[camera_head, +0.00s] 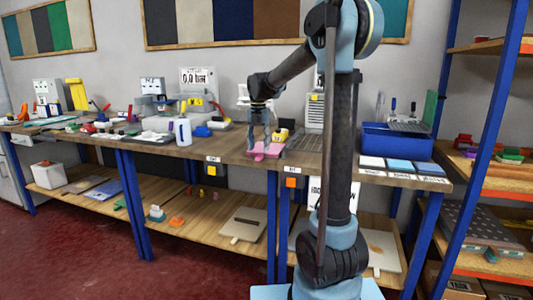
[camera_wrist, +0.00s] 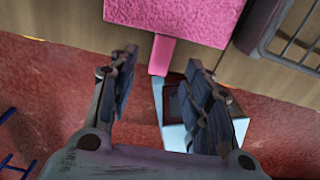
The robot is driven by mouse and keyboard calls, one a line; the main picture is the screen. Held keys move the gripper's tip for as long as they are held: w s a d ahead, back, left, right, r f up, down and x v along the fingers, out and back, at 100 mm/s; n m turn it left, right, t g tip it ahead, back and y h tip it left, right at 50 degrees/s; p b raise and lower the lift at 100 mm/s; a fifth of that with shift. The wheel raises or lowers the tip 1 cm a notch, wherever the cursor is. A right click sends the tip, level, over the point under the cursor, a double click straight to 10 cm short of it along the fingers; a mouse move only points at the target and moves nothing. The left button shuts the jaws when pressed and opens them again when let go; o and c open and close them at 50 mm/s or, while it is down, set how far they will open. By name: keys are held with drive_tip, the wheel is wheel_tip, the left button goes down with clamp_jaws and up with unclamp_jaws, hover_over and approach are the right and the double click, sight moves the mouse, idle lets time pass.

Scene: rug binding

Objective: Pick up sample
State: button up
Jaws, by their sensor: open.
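A pink sample (camera_head: 268,154) lies at the front edge of the workbench. In the wrist view it is a fuzzy pink slab (camera_wrist: 178,14) at the top with a narrow smooth pink tab pointing down towards my gripper. My gripper (camera_head: 264,144) points down over the sample in the head view. In the wrist view my gripper (camera_wrist: 161,58) is open, its two dark fingers apart, with the tab in line with the gap between them. Nothing is held. I cannot tell how high the fingertips are above the tab.
A grey ribbed rack (camera_head: 308,142) sits just right of the sample. Further right are a blue bin (camera_head: 397,146) and a row of colour swatches (camera_head: 398,169). A white bottle (camera_head: 183,131) and a blue item (camera_head: 202,132) stand to the left. A lower shelf (camera_head: 205,212) runs beneath.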

sight(259, 156)
drive_tip(key=shift+f, duration=2.05)
clamp_jaws()
